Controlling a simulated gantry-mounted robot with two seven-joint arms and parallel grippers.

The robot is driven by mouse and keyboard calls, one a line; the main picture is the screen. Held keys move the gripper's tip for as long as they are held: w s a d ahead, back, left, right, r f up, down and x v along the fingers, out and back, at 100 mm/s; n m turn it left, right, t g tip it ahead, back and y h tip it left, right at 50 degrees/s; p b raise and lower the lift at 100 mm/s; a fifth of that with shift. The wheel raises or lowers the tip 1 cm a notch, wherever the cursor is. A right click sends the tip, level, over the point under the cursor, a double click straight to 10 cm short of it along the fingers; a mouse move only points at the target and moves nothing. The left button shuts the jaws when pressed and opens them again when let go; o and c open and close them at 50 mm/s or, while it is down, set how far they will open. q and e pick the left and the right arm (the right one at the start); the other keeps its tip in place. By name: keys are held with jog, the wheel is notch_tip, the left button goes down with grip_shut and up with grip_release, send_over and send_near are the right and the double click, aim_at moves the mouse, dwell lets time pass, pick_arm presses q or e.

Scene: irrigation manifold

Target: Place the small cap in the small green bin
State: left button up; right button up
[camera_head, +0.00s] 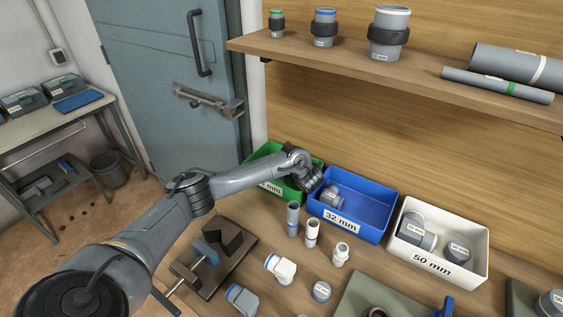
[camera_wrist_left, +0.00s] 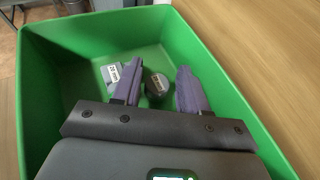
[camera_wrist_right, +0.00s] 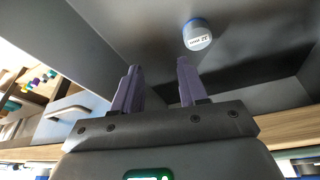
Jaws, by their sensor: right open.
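The small green bin (camera_head: 262,152) stands at the left end of the bin row. My left gripper (camera_head: 312,180) reaches over its right part in the head view, and my arm covers part of its label. In the left wrist view the gripper (camera_wrist_left: 157,88) points down into the green bin (camera_wrist_left: 215,60), fingers apart. A small dark grey cap (camera_wrist_left: 157,84) with a pale label shows between the fingertips, apparently on the bin floor and clear of both fingers. A grey fitting with a label (camera_wrist_left: 113,72) lies left of it, partly hidden by a finger. My right gripper (camera_wrist_right: 158,85) is open and empty.
A blue 32 mm bin (camera_head: 377,205) and white 50 mm bin (camera_head: 468,268) stand to the right. Several loose fittings, a cap (camera_head: 321,291) and a clamp fixture (camera_head: 215,250) are on the bench. A blue-ringed fitting (camera_wrist_right: 197,36) appears beyond my right gripper.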

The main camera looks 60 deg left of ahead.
pick_arm(q)
jog(key=shift+o, duration=0.8)
jog(key=shift+r, duration=0.1)
jog(key=shift+r, duration=0.2)
jog(key=d+r+p, duration=0.2)
jog(key=p, duration=0.1)
jog(key=shift+s, duration=0.1)
jog(key=w+p+v, duration=0.1)
jog(key=p+v, duration=0.3)
jog(key=v, duration=0.5)
jog(key=shift+s+d, duration=0.4)
jog(key=shift+s, duration=0.1)
